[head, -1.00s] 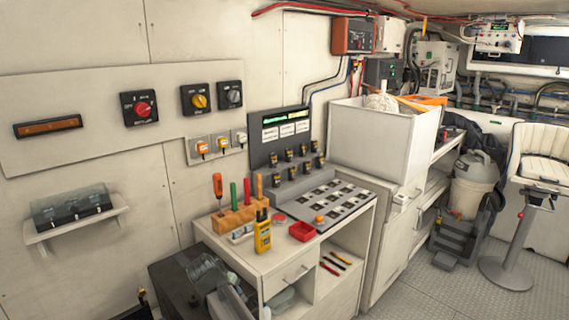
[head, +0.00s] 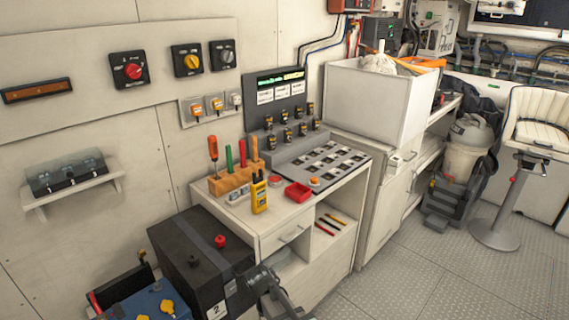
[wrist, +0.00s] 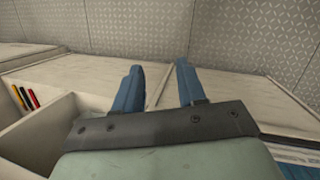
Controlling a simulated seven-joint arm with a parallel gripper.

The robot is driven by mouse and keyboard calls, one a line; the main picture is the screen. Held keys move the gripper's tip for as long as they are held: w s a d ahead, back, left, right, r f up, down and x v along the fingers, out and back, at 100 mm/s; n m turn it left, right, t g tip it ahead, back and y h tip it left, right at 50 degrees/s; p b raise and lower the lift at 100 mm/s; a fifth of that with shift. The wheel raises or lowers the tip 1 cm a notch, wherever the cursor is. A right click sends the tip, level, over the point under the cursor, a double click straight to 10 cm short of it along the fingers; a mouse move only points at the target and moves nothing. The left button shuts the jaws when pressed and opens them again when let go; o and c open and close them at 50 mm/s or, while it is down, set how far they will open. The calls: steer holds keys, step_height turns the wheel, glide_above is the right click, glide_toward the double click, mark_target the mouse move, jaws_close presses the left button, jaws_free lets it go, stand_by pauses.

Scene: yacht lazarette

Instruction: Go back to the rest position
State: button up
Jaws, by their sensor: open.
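My gripper (wrist: 158,85) shows in the wrist view as two blue fingers standing apart. It is open, with nothing between the fingers. It is in front of the white cabinet (wrist: 85,75), whose open shelf with pens lies to its left. In the head view a grey part, likely of my arm, shows at the bottom centre, in front of the white cabinet (head: 286,273) and the black box (head: 195,262). The gripper's fingers cannot be made out there.
On the cabinet top are a yellow meter (head: 259,196), a red tray (head: 298,193) and a wooden tool block (head: 234,180). A blue box (head: 150,303) stands at the lower left. A stool (head: 497,228) and a vacuum (head: 467,150) stand right. The metal floor (head: 400,280) is clear in front.

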steer(key=s+d+f+m+g, duration=0.4)
steer(key=s+d+f+m, duration=0.1)
steer(key=s+d+f, duration=0.8)
steer(key=s+d+f+m+g+y, duration=0.1)
steer(key=s+f+m, duration=0.1)
steer(key=s, duration=0.4)
steer(key=s+d+f+m+g+y, duration=0.1)
steer(key=s+d+f+m, duration=0.1)
steer(key=s+f, duration=0.2)
steer(key=s+d+f+m+g+y, duration=0.1)
steer(key=s+d+f+m, duration=0.1)
steer(key=s, duration=0.6)
steer(key=shift+s+d+f, duration=0.2)
steer(key=shift+s+f, duration=0.15)
steer(key=shift+f, duration=0.5)
